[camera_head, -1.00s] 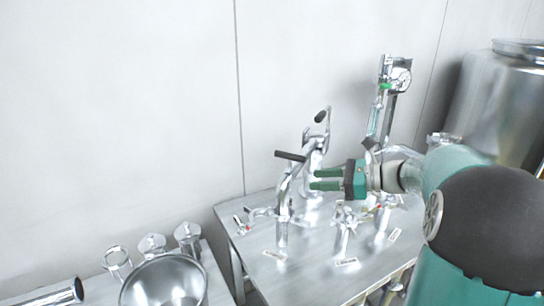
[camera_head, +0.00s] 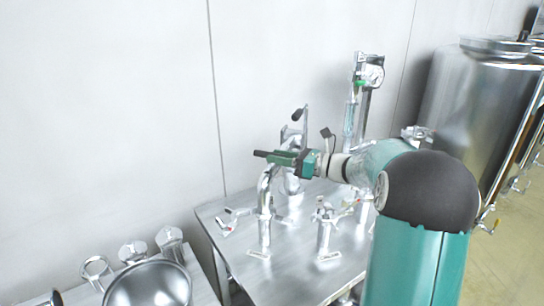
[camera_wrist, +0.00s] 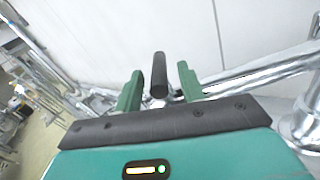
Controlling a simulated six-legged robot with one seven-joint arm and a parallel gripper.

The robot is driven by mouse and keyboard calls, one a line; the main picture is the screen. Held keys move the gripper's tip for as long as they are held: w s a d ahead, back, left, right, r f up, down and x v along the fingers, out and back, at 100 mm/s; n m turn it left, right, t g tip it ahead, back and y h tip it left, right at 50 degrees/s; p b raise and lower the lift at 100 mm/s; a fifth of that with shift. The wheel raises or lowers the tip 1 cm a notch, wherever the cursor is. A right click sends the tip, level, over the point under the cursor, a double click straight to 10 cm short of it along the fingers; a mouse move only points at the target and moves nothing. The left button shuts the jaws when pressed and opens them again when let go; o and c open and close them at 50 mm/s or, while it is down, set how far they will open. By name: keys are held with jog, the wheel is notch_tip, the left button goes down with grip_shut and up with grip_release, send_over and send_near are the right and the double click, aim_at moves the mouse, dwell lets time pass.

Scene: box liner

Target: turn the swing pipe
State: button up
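The swing pipe (camera_head: 265,190) is a shiny curved metal pipe standing on the metal table, with a black handle (camera_head: 260,153) at its top. My gripper (camera_head: 284,158) is at the top of this pipe, its green fingers at the handle. In the wrist view, the black handle (camera_wrist: 159,75) sits between the two fingers of my gripper (camera_wrist: 159,88), with a gap on each side. The fingers are open. The handle's lower end and its joint to the pipe are hidden behind my gripper's dark front edge.
A second metal fitting with a dark handle (camera_head: 299,113) stands close behind. A gauge column (camera_head: 360,95) rises farther back. Short valves (camera_head: 325,230) stand on the table (camera_head: 290,270). A steel bowl (camera_head: 150,285) is at lower left and a large tank (camera_head: 480,100) at right.

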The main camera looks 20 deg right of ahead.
jog(key=shift+x, duration=1.1)
jog(key=shift+c, duration=0.2)
grip_shut()
notch_tip(320, 180, up, 8)
jog(key=w+d+m, duration=0.2)
jog(key=shift+w+d+m, duration=0.15)
jog(key=shift+w+m, duration=0.05)
jog(key=shift+m, duration=0.1)
jog(key=shift+r, duration=0.1)
jog(key=shift+o, duration=0.2)
grip_release()
